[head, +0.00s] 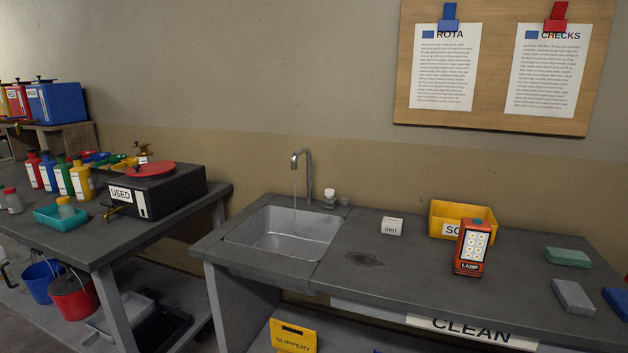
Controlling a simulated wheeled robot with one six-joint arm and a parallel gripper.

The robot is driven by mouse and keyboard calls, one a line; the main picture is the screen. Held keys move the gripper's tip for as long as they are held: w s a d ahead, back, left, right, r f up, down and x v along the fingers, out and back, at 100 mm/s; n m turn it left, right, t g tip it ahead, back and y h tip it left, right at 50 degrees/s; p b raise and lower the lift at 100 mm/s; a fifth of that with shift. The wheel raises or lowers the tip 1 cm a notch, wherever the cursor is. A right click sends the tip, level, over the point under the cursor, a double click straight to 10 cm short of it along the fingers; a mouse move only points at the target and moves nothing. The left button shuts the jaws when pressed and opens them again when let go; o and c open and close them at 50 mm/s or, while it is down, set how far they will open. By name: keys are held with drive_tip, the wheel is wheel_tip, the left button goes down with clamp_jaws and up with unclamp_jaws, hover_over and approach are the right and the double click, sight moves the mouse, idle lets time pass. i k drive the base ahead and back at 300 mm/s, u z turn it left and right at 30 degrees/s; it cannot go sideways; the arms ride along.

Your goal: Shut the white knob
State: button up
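A small white knob (329,194) shows behind the sink, just right of the tap. It sits on a short darker base on the grey bench; its exact setting is too small to tell. The grey tap (309,175) has a tall curved spout, and a thin pale stream of water (294,192) falls from it into the sink (262,239). My gripper is not in the head view.
A small grey piece (344,201) stands right of the knob. A GRIT box (392,226), yellow bin (448,216) and red lamp (470,247) stand further right. A black USED tank (160,190) is on the left bench. The bench front (330,270) is clear.

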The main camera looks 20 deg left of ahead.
sight(330, 194)
drive_tip(key=u, duration=0.45)
drive_tip(key=i, duration=0.75)
drive_tip(key=u, duration=0.8)
drive_tip(key=i, duration=1.45)
drive_tip(key=z, duration=0.1)
